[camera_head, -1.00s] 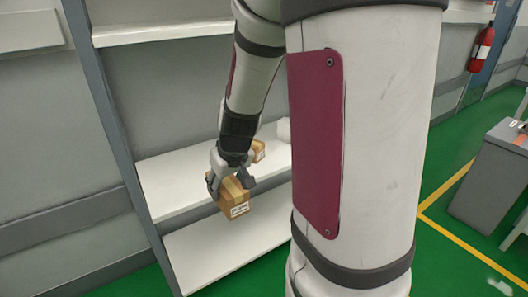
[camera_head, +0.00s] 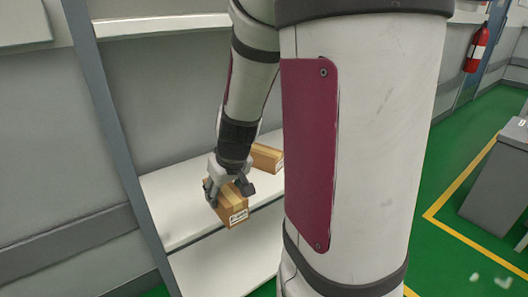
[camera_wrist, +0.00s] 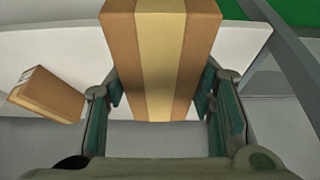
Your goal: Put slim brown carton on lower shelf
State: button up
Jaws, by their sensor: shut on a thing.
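My gripper (camera_head: 229,186) is shut on a slim brown carton (camera_head: 230,206) with a pale tape stripe and a white label. In the head view the carton hangs tilted at the front edge of a white shelf (camera_head: 170,205); I cannot tell whether it touches the shelf. In the wrist view the held carton (camera_wrist: 160,55) fills the top middle between the two finger pads. A lower white shelf (camera_head: 215,270) shows beneath, partly hidden by my arm. The gripper hides the carton's upper end.
Another brown carton (camera_head: 267,158) lies on the same white shelf behind my gripper; it also shows at the left of the wrist view (camera_wrist: 48,94). A grey rack post (camera_head: 112,125) stands at the left. A higher shelf (camera_head: 160,25) is above. The lower shelf's visible part is clear.

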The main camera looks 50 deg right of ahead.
jog(key=shift+w+d+f+b, duration=0.5)
jog(key=shift+w+d+f, duration=0.4)
jog(key=shift+w, duration=1.6)
jog(key=shift+w+d+f+b, duration=0.65)
jog(key=shift+w+d, duration=0.5)
jog(key=shift+w, duration=1.4)
jog(key=shift+w+d+f+b, duration=0.4)
jog(key=shift+w+d+f, duration=0.55)
jog(key=shift+w, duration=1.55)
jog(key=shift+f, duration=0.15)
jog(key=o, duration=1.3)
